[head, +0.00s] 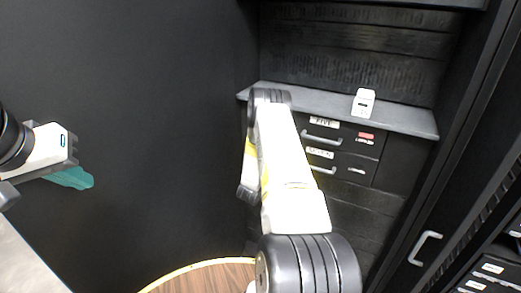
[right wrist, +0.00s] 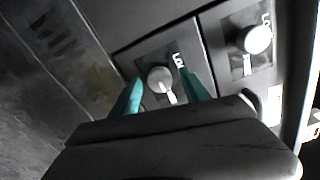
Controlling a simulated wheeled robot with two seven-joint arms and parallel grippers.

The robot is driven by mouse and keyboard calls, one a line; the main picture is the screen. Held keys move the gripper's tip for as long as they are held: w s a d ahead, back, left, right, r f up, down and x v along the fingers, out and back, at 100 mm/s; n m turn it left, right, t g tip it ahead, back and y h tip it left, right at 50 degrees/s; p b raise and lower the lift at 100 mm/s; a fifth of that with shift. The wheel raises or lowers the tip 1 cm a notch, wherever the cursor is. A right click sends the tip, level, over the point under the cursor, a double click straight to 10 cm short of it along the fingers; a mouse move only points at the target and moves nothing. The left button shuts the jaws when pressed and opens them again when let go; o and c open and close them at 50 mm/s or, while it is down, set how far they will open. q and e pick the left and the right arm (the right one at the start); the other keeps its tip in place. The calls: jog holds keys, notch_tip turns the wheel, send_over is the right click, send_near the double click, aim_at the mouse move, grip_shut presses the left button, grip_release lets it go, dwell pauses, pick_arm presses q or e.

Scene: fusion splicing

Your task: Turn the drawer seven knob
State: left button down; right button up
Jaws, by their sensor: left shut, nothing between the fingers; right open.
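In the right wrist view a round silver knob (right wrist: 160,78) with a pointer sits on a dark square plate on a drawer front. My right gripper (right wrist: 161,84) is open, with one teal finger on each side of this knob; I cannot tell whether they touch it. In the head view a drawer (head: 322,168) with a handle and a blurred label, possibly seven, is below the drawer labelled FIVE (head: 345,135). My right arm hides my right gripper there. My left gripper (head: 85,180) is shut and empty at the far left, away from the cabinet.
A second knob (right wrist: 257,40) is on the neighbouring panel. A small white device (head: 363,103) stands on the grey shelf (head: 405,117) above the drawers. A dark door with a handle (head: 424,247) is at right. A dark wall fills the left.

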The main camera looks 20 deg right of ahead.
jog(key=v, duration=0.7)
jog(key=shift+s+a, duration=0.25)
